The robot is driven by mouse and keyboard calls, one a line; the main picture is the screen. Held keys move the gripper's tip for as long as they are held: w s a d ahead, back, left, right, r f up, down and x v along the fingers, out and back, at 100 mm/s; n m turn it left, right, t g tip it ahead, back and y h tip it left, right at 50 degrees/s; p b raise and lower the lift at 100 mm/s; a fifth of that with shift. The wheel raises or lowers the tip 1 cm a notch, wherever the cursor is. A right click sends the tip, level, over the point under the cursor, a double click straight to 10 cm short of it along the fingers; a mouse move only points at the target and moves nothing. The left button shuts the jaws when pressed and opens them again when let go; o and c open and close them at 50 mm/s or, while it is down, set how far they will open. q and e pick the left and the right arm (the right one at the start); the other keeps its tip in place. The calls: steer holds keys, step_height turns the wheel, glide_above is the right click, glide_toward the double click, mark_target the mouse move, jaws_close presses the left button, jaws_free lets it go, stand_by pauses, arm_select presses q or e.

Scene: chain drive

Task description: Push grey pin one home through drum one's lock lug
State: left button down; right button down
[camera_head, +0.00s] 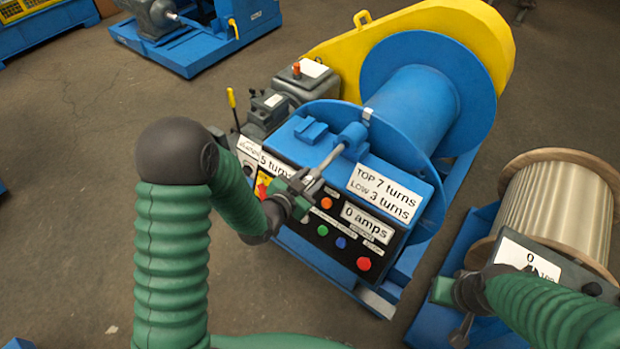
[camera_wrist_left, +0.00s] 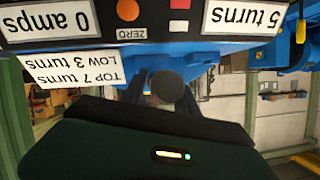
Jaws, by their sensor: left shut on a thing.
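The grey pin (camera_head: 329,160) is a slim rod slanting up and right from my left gripper (camera_head: 303,188). Its far end meets the blue lock lug (camera_head: 352,137) beside the blue drum (camera_head: 412,105). A length of rod shows between the gripper and the lug; how deep the tip sits is hidden. My left gripper is shut on the pin's near end, above the control panel. In the left wrist view, a dark round end (camera_wrist_left: 167,88) shows near the jaws. My right gripper (camera_head: 455,296) is at the lower right, away from this drum; its jaws are unclear.
The control panel (camera_head: 338,243) with buttons and label plates lies below the left gripper. A yellow-tipped lever (camera_head: 232,98) stands to its left. A yellow guard (camera_head: 345,50) is behind the drum. A second, pale-wound drum (camera_head: 556,213) is at right.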

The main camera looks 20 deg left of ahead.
mark_target(339, 151)
arm_select(q)
steer(key=shift+d+r, duration=0.1)
steer(key=shift+d, duration=0.2)
steer(key=shift+w+d+b, duration=0.15)
steer(key=shift+w+d, duration=0.15)
steer(key=shift+w, duration=0.55)
steer(key=shift+w+d+b, duration=0.15)
steer(key=shift+w+d, duration=0.15)
steer(key=shift+w, duration=0.55)
steer(key=shift+w+d+b, duration=0.15)
steer(key=shift+w+d, duration=0.15)
steer(key=shift+w, duration=0.55)
steer(key=shift+w+d+b, duration=0.3)
steer(key=shift+w+d, duration=0.15)
steer(key=shift+w, duration=0.8)
steer(key=shift+w+d+b, duration=0.25)
steer(key=shift+w+d, duration=0.25)
steer(key=shift+w, duration=0.8)
steer(key=shift+w+d+b, duration=0.3)
steer(key=shift+w+d, duration=0.15)
steer(key=shift+w, duration=0.8)
steer(key=c, duration=0.9)
jaws_free()
steer(key=shift+o, duration=0.2)
steer(key=shift+s, duration=0.1)
steer(key=v, duration=1.6)
steer(key=shift+s+a, duration=0.15)
steer(key=shift+s, duration=0.2)
